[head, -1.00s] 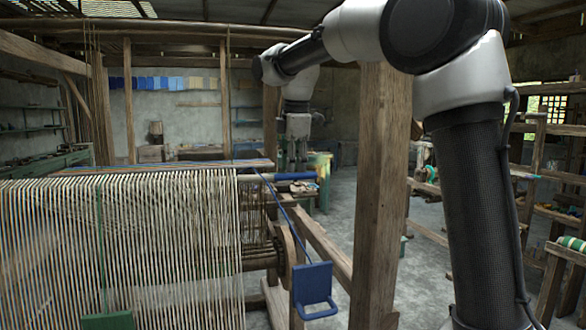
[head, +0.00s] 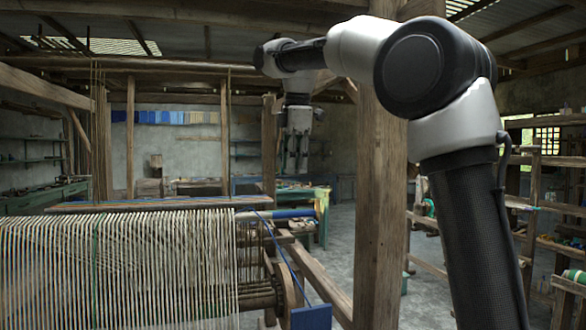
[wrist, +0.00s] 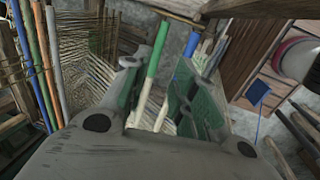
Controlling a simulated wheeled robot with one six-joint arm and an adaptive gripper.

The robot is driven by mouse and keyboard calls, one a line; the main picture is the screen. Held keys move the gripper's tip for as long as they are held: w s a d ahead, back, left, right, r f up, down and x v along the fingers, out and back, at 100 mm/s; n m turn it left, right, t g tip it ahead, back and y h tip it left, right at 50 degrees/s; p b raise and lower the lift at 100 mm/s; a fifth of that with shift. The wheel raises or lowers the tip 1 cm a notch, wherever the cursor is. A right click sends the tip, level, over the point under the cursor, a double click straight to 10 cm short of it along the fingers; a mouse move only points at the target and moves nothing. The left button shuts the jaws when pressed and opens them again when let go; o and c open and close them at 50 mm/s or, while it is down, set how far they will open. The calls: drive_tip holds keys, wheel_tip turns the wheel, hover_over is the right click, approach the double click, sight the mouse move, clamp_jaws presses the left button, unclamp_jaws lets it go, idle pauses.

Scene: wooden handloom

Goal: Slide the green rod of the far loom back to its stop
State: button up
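In the wrist view a green rod (wrist: 156,58) with a paler lower section shows in the gap between my gripper's fingers. I cannot tell how close it is in depth. My gripper (wrist: 158,84) has its fingers apart, and no hold on the rod shows. In the head view my gripper (head: 297,168) hangs fingers down above and behind the right end of the loom (head: 150,207), clear of the blue rod end (head: 285,213). I cannot clearly pick out the green rod in the head view. Its stop is not identifiable.
Dense pale warp threads (head: 120,270) fill the lower left. A thick wooden post (head: 382,190) stands right of my gripper. A blue panel (head: 311,318) hangs on a cord at the loom's right side. Several coloured rods (wrist: 36,60) stand at left in the wrist view.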

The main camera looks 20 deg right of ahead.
drive_tip(key=w+m, duration=0.1)
drive_tip(key=m, duration=0.2)
drive_tip(key=w+f+m, duration=0.1)
drive_tip(key=w+m, duration=0.1)
drive_tip(key=m, duration=0.1)
drive_tip(key=w+m+t, duration=0.1)
drive_tip(key=m, duration=0.2)
drive_tip(key=shift+w+f, duration=0.2)
drive_tip(key=shift+w, duration=0.15)
clamp_jaws()
wheel_tip(320, 180, down, 10)
drive_tip(key=w+m, duration=0.1)
drive_tip(key=m, duration=0.8)
drive_tip(key=shift+a+r+t, duration=0.15)
drive_tip(key=shift+r+t, duration=0.1)
drive_tip(key=shift+t, duration=0.15)
drive_tip(key=shift+w, duration=0.1)
drive_tip(key=shift+s+r, duration=0.25)
drive_tip(key=shift+s, duration=0.55)
drive_tip(key=shift+s+r, duration=0.2)
drive_tip(key=shift+s, duration=0.55)
